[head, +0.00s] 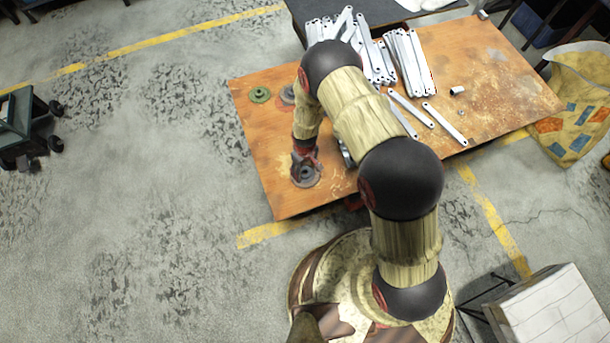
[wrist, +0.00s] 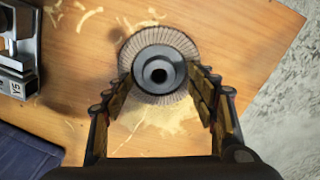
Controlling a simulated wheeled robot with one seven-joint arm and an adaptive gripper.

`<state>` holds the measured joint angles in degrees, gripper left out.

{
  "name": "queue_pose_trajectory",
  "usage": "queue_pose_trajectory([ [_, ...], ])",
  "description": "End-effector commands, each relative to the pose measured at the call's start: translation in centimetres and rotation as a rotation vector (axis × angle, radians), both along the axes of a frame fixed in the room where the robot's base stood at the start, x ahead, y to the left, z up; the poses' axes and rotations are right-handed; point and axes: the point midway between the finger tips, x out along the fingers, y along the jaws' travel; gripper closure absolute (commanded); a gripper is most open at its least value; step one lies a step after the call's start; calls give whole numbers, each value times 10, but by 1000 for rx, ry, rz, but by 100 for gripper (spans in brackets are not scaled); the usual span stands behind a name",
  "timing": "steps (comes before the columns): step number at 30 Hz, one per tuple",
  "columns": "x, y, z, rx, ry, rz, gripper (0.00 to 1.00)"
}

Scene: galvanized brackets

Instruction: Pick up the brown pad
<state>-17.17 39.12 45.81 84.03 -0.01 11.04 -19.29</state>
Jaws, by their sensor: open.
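The brown pad appears to be the round, pleated brown-grey disc with a dark grey hub and a centre hole, lying flat on the wooden table; it shows in the wrist view (wrist: 157,54) and in the head view (head: 311,180). My gripper (wrist: 161,84) is open above it, with one finger on each side of the hub. Whether the fingers touch it I cannot tell. In the head view, my gripper (head: 304,158) hangs over the disc near the table's left front corner and partly hides it.
The wooden table (head: 506,84) also bears a green disc (head: 260,94), another disc (head: 288,94) partly behind my arm, and piles of galvanized brackets (head: 408,62). In the wrist view, a metal object (wrist: 18,50) and blue cloth-like material (wrist: 28,155) lie left. Bare floor lies right.

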Motion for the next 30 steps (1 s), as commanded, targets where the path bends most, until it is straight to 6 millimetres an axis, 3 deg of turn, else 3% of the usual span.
queue_pose_trajectory([
  [3, 0, -1, -16, 0, 0, -1, 43],
  [11, 1, -1, -16, 1, -1, -1, 44],
  [30, 0, -1, -16, 0, 0, -1, 80],
])
